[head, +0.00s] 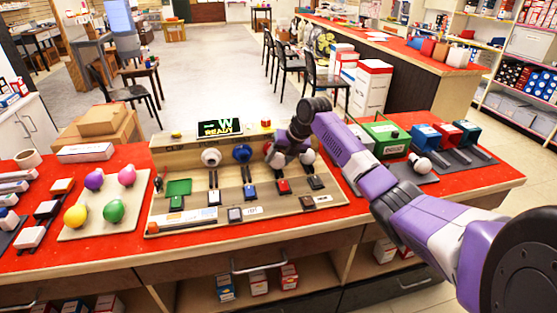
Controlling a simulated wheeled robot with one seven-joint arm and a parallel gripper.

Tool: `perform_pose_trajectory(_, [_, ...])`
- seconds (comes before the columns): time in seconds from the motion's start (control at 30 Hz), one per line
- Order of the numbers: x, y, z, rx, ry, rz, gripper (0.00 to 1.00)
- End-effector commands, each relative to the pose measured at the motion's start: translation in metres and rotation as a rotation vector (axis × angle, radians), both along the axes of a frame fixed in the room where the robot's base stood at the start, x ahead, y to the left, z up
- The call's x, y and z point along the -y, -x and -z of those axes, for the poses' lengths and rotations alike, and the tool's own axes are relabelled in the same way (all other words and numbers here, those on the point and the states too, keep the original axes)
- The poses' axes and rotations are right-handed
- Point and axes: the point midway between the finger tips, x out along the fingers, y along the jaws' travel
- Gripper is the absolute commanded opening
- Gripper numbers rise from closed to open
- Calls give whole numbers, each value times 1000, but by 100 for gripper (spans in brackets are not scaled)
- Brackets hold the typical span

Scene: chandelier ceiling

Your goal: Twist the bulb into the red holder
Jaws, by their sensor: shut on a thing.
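My gripper (280,157) reaches in from the right and is at the third holder position on the tan test board (160,200). The red holder (268,149) is mostly covered by my gripper; only a little red shows at its left. My gripper is shut at the holder, and the bulb between its fingers is largely hidden. I cannot tell how deep the bulb sits or whether it touches the holder.
A white holder (211,157) and a blue holder (242,153) stand left of my gripper. A white round part (308,157) is close on its right. Another white bulb (422,165) lies farther right, near a green box (386,137).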

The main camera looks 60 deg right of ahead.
Motion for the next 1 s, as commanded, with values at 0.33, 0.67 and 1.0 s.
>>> perform_pose_trajectory(0.33, [0, 1, 2, 23, -22, 1, 13])
perform_pose_trajectory(0.67, [1, 1, 1, 47, -42, 1, 13])
perform_pose_trajectory(1.0, [1, 1, 1, 68, -58, 1, 13])
